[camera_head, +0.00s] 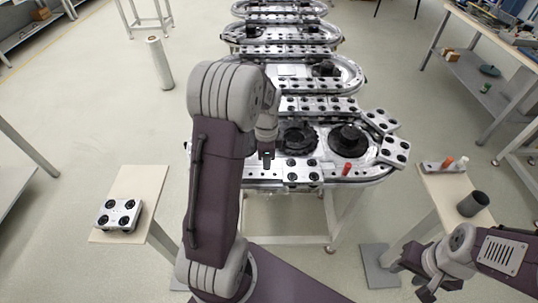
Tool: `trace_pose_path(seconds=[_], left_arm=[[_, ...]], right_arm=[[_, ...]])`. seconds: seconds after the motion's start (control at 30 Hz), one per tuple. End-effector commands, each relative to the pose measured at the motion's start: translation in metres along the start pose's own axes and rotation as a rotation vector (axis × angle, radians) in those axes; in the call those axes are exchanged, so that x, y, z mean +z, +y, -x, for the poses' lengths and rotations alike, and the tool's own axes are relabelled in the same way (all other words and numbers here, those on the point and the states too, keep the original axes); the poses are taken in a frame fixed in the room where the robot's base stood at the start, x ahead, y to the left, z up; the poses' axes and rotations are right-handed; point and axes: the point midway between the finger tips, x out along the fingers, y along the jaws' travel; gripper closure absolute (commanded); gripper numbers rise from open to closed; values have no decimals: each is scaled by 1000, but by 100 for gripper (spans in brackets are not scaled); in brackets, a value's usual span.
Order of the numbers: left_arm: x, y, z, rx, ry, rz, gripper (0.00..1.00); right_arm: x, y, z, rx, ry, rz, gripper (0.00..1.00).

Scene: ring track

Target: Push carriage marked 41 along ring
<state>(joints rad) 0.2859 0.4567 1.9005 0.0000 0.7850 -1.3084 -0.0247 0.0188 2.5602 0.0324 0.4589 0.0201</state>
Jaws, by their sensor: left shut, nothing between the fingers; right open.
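The ring track (262,184) stands ahead of me, a silver oval with a line of silver carriages with black round spots, such as one on its right curve (394,151). I cannot read a number on any carriage, so I cannot tell which is marked 41. My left gripper (267,161) is shut and empty, pointing down over the near left part of the ring; I cannot tell whether it touches a carriage. My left arm hides the ring's left end. My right gripper (427,292) is open at the lower right, away from the ring.
A loose carriage (119,214) lies on the left stand (140,184). The right stand (437,196) holds a dark cylinder (473,203) and a small orange piece (447,162). A red piece (346,169) is on the ring. More ring tracks (283,36) stand behind.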

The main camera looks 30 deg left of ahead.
Motion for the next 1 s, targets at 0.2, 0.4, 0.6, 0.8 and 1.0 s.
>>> trace_pose_path(seconds=[0.2,0.4,0.6,0.8,1.0], left_arm=[[-8,0,-37,0,0,-5,100],[-34,0,-36,-1,0,-2,100],[-40,0,-37,0,-1,0,100],[-40,0,-37,-1,-1,1,100],[-67,0,-34,0,0,-4,100]], right_arm=[[0,0,3,0,0,0,58],[-1,0,8,0,0,0,58],[-1,0,8,0,0,0,58],[-1,0,8,0,0,0,58],[-2,0,18,0,0,0,58]])
